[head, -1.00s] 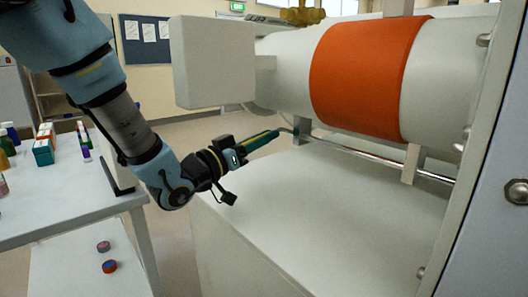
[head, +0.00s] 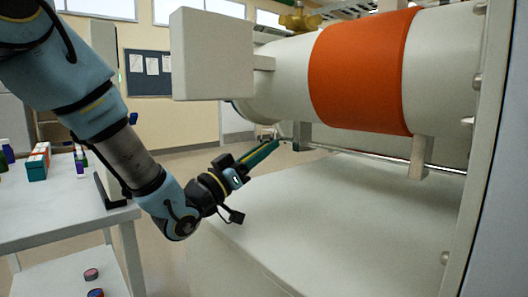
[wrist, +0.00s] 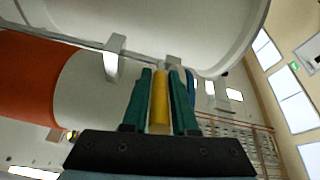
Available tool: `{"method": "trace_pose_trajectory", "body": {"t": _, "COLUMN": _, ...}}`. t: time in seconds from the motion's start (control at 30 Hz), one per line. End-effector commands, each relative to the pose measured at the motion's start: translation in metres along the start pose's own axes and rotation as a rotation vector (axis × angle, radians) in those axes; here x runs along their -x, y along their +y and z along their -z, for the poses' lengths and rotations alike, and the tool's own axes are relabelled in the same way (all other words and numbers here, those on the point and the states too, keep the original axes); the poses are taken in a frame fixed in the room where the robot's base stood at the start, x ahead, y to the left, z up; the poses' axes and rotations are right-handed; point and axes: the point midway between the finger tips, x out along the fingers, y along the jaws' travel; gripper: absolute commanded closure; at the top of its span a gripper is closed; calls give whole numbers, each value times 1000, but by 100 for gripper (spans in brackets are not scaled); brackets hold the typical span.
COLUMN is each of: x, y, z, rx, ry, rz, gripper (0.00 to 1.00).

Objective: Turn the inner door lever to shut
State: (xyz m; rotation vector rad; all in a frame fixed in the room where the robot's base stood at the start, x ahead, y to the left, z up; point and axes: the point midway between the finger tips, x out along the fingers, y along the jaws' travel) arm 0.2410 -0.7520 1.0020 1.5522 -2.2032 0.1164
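My gripper (head: 262,153) is at the left end of a thin metal rod (head: 345,152) that runs under the large pale cylinder (head: 275,85). Its two green fingers lie close on either side of a yellow bar (wrist: 160,100), which looks like the grip of the inner door lever. In the wrist view my gripper (wrist: 160,95) has this bar lengthwise between its fingers. The grey end past the fingertips is small, and the lever's joint to the rod is partly hidden by the fingers.
The cylinder has an orange band (head: 362,70) and a white box (head: 211,55) at its left end. A bracket (head: 417,158) hangs below it, above a broad pale top (head: 330,215). A table (head: 55,215) with small boxes stands at left.

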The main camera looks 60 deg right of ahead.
Motion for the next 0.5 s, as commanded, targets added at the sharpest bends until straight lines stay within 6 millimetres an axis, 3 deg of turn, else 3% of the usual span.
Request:
{"method": "trace_pose_trajectory", "body": {"t": 0.2, "x": 0, "y": 0, "z": 0, "rx": 0, "ry": -1, "rz": 1, "gripper": 49}}
{"method": "trace_pose_trajectory", "body": {"t": 0.5, "x": 4, "y": 0, "z": -1, "rx": 0, "ry": -2, "rz": 2, "gripper": 49}}
